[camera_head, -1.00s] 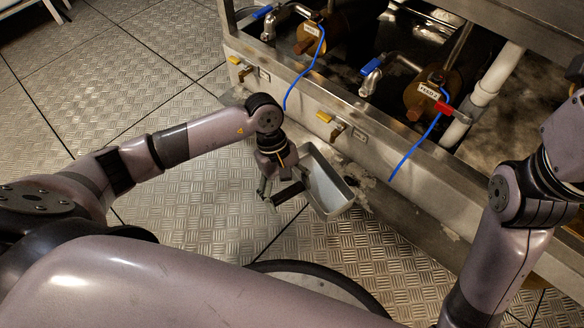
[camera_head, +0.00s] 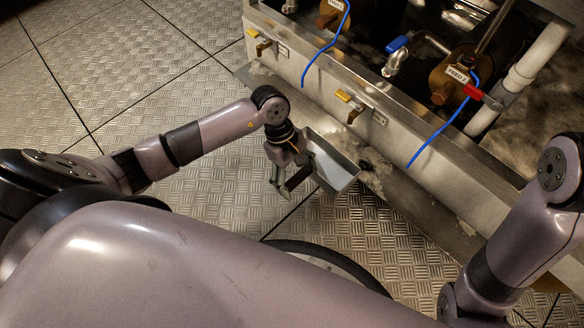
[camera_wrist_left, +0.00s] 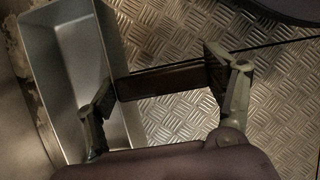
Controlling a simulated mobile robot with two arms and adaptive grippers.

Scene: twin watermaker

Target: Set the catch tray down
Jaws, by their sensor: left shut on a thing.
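The catch tray (camera_head: 338,173) is a grey, open, rectangular metal tray with a dark handle. It is beside the low steel frame, over the floor plates. In the left wrist view the tray (camera_wrist_left: 72,70) is at the left and looks empty, and its dark handle (camera_wrist_left: 165,82) reaches right between the fingers. My left gripper (camera_head: 283,182) is shut on the tray at its handle, with the fingers well apart; its fingers also show in the left wrist view (camera_wrist_left: 165,95). I cannot tell whether the tray touches the floor. My right gripper is out of view.
The steel frame (camera_head: 305,75) runs diagonally just beyond the tray. The patterned metal floor (camera_head: 150,70) is clear at the left.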

